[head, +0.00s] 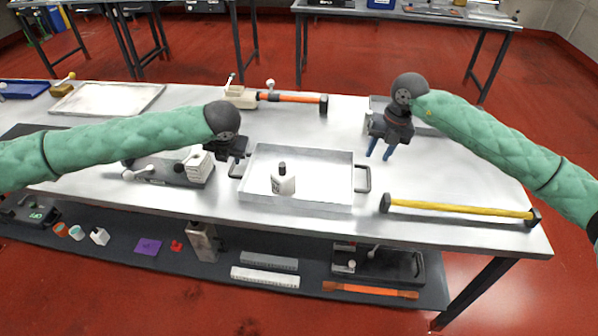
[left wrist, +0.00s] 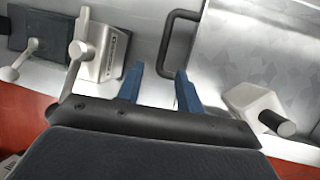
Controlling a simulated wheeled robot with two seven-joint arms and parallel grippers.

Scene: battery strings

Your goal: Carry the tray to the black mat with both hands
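The silver tray (head: 325,202) sits on the table, with a handle at each short side; a white bottle with a black cap (head: 283,181) stands in it. My left gripper (head: 237,159) is at the tray's left handle (head: 237,170). In the left wrist view its blue fingers (left wrist: 160,72) are apart, and the black handle (left wrist: 168,50) shows just beyond the tips, nearer the right finger. My right gripper (head: 380,152) is open and empty above the table, behind the right handle (head: 366,180). A dark flat patch (head: 20,130), apparently the black mat, lies far left, partly hidden by my left arm.
A yellow-handled hammer (head: 455,208) lies right of the tray. An orange-handled hammer (head: 293,98) lies behind it. A grey device with a white block (head: 198,166) is close on the left. A shallow pale tray (head: 105,98) lies at the back left.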

